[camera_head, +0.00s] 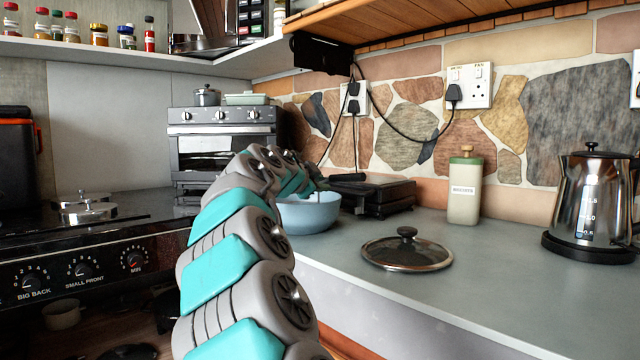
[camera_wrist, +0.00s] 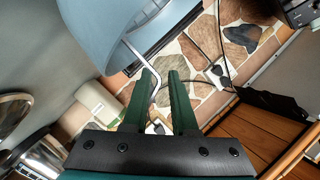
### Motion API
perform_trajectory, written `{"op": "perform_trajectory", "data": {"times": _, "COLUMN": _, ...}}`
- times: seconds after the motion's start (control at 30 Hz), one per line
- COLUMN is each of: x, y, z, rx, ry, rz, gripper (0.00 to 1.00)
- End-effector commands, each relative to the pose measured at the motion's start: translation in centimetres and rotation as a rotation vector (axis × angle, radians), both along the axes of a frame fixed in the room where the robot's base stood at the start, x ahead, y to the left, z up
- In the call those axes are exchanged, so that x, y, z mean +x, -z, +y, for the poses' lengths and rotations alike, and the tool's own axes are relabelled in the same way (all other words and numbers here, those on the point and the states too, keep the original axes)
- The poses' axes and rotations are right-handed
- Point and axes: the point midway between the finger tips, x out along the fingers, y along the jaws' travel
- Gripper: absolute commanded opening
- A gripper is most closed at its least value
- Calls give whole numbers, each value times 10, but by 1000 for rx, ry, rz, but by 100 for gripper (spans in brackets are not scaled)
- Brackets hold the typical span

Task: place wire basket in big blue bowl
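The big blue bowl (camera_head: 310,217) stands on the counter behind my arm, its left part hidden by the arm. In the wrist view the pale blue bowl (camera_wrist: 97,30) fills the top left. A thin bent metal wire, apparently the handle of the wire basket (camera_wrist: 141,60), reaches from the bowl's edge to between my fingertips. The basket's body is mostly out of sight, and I cannot tell how it sits in the bowl. My gripper (camera_wrist: 162,76) has its green fingers apart, with a clear gap around the wire. In the head view the gripper is small and dark above the bowl.
A black grill appliance (camera_head: 372,193) stands right behind the bowl. A glass lid (camera_head: 407,250), a biscuit jar (camera_head: 465,188) and a kettle (camera_head: 592,195) stand to the right. A small oven (camera_head: 222,140) is behind. Black cables (camera_head: 405,135) hang on the wall.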

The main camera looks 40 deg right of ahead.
Motion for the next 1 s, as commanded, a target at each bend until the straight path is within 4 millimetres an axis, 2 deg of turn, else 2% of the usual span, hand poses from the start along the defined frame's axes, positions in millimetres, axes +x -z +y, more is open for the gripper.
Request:
{"op": "perform_trajectory", "data": {"times": 0.03, "x": 0, "y": 0, "z": 0, "rx": 0, "ry": 0, "rz": 0, "gripper": 33}}
{"op": "perform_trajectory", "data": {"times": 0.13, "x": 0, "y": 0, "z": 0, "rx": 1, "ry": 1, "rz": 0, "gripper": 42}}
{"op": "perform_trajectory", "data": {"times": 0.47, "x": -2, "y": 0, "z": 5, "rx": 0, "ry": 0, "rz": 0, "gripper": 42}}
{"op": "perform_trajectory", "data": {"times": 0.57, "x": -7, "y": -2, "z": 16, "rx": 0, "ry": -1, "rz": 0, "gripper": 42}}
{"op": "perform_trajectory", "data": {"times": 1.0, "x": -43, "y": -20, "z": 89, "rx": -2, "ry": -1, "rz": 0, "gripper": 42}}
